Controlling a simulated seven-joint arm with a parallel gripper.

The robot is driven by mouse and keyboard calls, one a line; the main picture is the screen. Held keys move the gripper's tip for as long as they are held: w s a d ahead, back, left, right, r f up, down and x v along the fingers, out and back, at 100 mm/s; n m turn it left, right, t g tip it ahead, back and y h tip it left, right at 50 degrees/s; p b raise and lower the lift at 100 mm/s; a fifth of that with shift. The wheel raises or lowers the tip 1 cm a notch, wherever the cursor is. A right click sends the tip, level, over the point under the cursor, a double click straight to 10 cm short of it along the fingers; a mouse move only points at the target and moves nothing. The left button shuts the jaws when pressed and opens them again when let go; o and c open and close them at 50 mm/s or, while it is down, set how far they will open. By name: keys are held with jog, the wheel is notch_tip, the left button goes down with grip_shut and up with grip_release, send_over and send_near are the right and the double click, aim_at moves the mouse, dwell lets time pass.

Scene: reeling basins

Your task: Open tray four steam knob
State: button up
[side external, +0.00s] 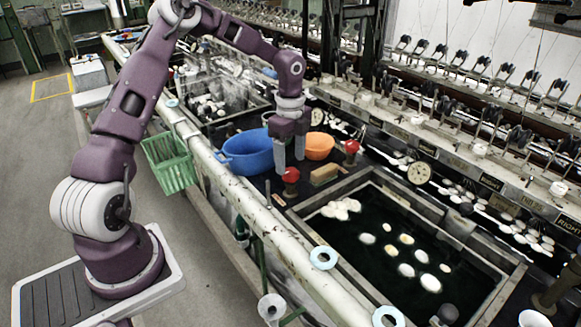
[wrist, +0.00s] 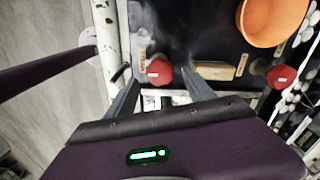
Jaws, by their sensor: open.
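Two red knobs stand on the dark deck by the near basin. One red knob (side external: 291,175) is close to the front pipe, and the other red knob (side external: 351,146) is further back. In the wrist view they are the left red knob (wrist: 159,71) and the right red knob (wrist: 281,77). I cannot tell from any readable label which is tray four's steam knob. My gripper (side external: 289,166) is open and empty, pointing down beside the front knob. In the wrist view the front knob appears between my fingertips (wrist: 161,78); I see no contact.
A blue basin (side external: 247,153) and an orange bowl (side external: 319,146) stand close to my fingers. A wooden block (side external: 325,175) lies between the knobs. The water basin (side external: 375,255) holds pale cocoons. A white pipe (side external: 240,192) runs along the front, with a green basket (side external: 170,163) beside it.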

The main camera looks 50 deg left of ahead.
aim_at(290, 171)
jog(key=shift+f, duration=1.55)
grip_shut()
jog(key=shift+n, duration=0.3)
jog(key=n, duration=0.3)
jog(key=shift+n, duration=0.3)
jog(key=n, duration=0.4)
jog(key=shift+n, duration=0.3)
jog(key=n, duration=0.4)
jog(key=shift+n, duration=2.2)
